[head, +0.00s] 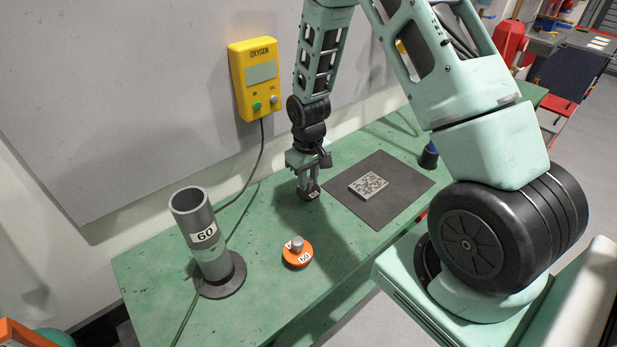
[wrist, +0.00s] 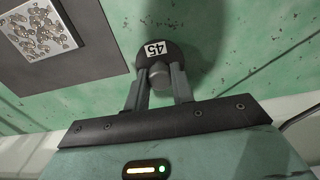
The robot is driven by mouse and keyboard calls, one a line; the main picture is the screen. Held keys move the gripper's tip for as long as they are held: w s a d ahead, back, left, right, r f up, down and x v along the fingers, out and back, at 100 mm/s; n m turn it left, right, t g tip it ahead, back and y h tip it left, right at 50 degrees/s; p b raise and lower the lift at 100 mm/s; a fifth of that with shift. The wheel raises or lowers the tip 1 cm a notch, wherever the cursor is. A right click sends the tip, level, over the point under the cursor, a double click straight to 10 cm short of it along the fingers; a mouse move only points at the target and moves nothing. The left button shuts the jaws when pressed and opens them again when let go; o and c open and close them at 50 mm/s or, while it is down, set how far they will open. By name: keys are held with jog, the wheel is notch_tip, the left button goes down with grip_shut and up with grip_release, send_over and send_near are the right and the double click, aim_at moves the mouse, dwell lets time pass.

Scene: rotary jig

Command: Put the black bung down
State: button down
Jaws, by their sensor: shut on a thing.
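The black bung (head: 308,192) is a dark round piece with a white label. In the wrist view the bung (wrist: 163,55) shows the label "45" and a grey knob. My gripper (head: 305,178) is shut on that knob, and in the wrist view its two fingers (wrist: 160,80) stand on either side of it. The bung hangs over the green table (head: 150,275), left of the dark mat. I cannot tell whether its underside touches the table.
An orange bung (head: 297,254) labelled 60 and a grey tube (head: 205,235) labelled 60 stand at the front left. A speckled plate (head: 368,185) lies on the dark mat (head: 400,180). A yellow oxygen box (head: 254,80) hangs on the wall. A blue item (head: 428,157) stands beyond the mat.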

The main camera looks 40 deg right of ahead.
aim_at(308, 179)
jog(key=shift+f, duration=0.1)
jog(key=c, duration=1.2)
grip_release()
notch_tip(308, 179, up, 12)
jog(key=b, duration=0.3)
jog(key=s+a+r+n, duration=0.25)
jog(key=s+a, duration=0.25)
jog(key=a, duration=0.4)
jog(key=s+a+r+n, duration=0.25)
jog(key=s+a, duration=0.35)
jog(key=a, duration=0.3)
jog(key=s+a, duration=0.2)
jog(key=s, duration=0.2)
jog(key=s+a+r+n, duration=0.1)
jog(key=s+a, duration=0.1)
jog(key=s, duration=0.3)
jog(key=s+a+r+n, duration=0.1)
jog(key=s+a, duration=0.1)
jog(key=s, duration=0.2)
jog(key=shift+s+a+y, duration=0.15)
jog(key=shift+s+y, duration=0.1)
jog(key=shift+y, duration=0.05)
